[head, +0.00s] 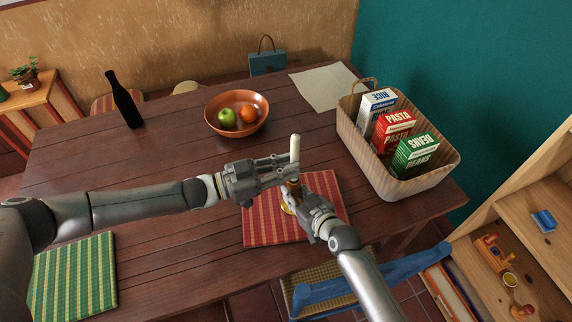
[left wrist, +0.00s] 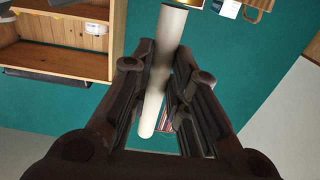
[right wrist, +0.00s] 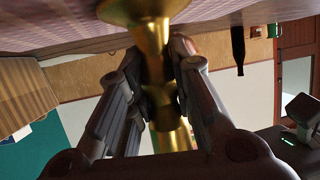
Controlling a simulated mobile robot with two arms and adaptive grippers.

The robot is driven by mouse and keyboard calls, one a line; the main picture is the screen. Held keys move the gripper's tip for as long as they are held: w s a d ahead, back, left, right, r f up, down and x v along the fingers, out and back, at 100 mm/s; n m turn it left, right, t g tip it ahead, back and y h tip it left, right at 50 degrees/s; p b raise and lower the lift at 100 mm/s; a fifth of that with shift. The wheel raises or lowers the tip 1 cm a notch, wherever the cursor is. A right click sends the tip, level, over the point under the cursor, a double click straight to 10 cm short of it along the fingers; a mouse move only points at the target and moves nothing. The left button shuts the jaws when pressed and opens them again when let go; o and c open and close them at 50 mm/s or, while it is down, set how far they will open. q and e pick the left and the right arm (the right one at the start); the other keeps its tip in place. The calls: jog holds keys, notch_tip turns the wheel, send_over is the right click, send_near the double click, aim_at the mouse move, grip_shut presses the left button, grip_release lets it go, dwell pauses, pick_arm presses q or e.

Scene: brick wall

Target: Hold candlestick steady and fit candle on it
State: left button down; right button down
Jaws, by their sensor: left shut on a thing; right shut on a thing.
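The white candle (head: 295,148) stands nearly upright above the red striped mat. My left gripper (head: 284,170) is shut on it, and it also shows between the fingers in the left wrist view (left wrist: 153,100). The brass candlestick (head: 287,208) is on the mat, directly below the candle and partly hidden by both grippers. My right gripper (head: 304,203) is shut on its stem. In the right wrist view the candlestick (right wrist: 150,38) runs between the fingers. My left gripper hides the candle's lower end in the head view, so I cannot tell whether it touches the candlestick.
The red striped mat (head: 258,228) lies on the wooden table (head: 165,240). A fruit bowl (head: 211,128) and a dark bottle (head: 122,100) stand behind. A basket of boxes (head: 437,170) is at the right. A green mat (head: 75,280) lies front left.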

pick_arm(q)
jog(key=shift+f, duration=1.5)
dwell(1.7)
jog(key=c, duration=1.3)
grip_release()
jog(key=o, duration=0.6)
jog(key=shift+r, duration=0.1)
notch_tip(320, 180, up, 8)
jog(key=shift+f, duration=0.25)
